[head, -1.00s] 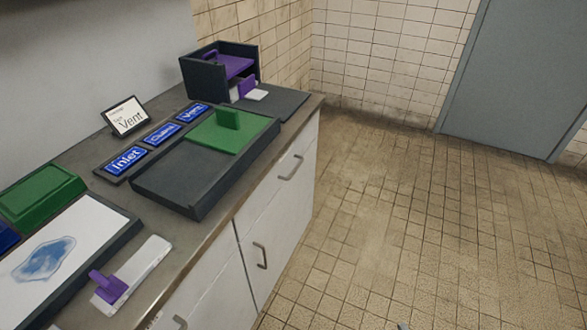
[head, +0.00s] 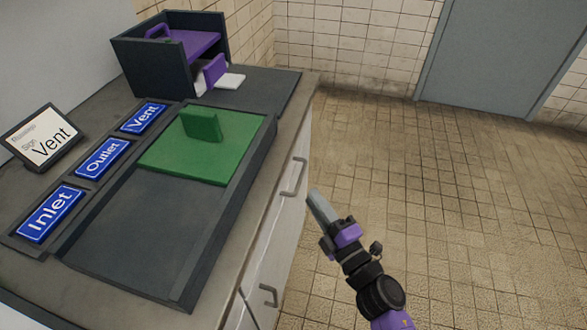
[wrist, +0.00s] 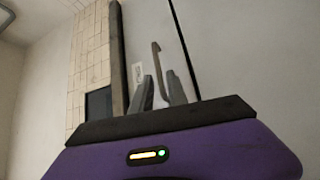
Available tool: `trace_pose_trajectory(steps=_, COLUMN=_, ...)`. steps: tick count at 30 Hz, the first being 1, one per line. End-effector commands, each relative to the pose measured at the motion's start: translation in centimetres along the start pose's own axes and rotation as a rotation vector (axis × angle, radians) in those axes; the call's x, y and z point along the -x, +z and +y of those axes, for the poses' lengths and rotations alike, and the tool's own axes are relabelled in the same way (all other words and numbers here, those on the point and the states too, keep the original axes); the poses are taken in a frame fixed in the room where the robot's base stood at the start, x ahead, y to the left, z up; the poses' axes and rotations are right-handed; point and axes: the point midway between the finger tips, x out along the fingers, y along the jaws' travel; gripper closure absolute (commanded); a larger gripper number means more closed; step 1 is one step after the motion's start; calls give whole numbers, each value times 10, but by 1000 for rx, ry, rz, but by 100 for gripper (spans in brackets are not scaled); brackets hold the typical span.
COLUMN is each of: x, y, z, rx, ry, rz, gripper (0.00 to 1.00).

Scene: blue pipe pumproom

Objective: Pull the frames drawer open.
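The white drawer front (head: 285,202) is at the top of the counter's cabinet face, and its grey bar handle (head: 295,175) shows in the head view. The drawer looks shut. In the wrist view a bar handle (wrist: 156,60) stands on the pale front, beside a small label (wrist: 138,75) too small to read. My gripper (head: 314,196) is just right of the handle in the head view, with a small gap. In the wrist view my gripper (wrist: 161,88) has its two fingers apart, and the handle's near end shows between them, beyond the tips. Nothing is held.
A second handle (head: 268,293) is on the cabinet front below. On the counter are a dark tray (head: 150,225) with a green block (head: 203,125), blue signs (head: 102,158), a Vent display (head: 42,140) and a dark box (head: 150,65). The tiled floor (head: 450,200) at right is clear.

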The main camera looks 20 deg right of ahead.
Motion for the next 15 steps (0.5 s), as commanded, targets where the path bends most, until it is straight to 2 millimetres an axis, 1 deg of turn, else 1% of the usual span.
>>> trace_pose_trajectory(steps=2, x=-3, y=-1, z=1, rx=17, ry=3, rz=5, gripper=81)
trace_pose_trajectory(steps=5, x=-13, y=-2, z=2, rx=20, ry=5, rz=6, gripper=81)
trace_pose_trajectory(steps=12, x=-50, y=-2, z=3, rx=17, ry=6, rz=5, gripper=81)
trace_pose_trajectory(steps=15, x=-63, y=-2, z=2, rx=16, ry=5, rz=4, gripper=81)
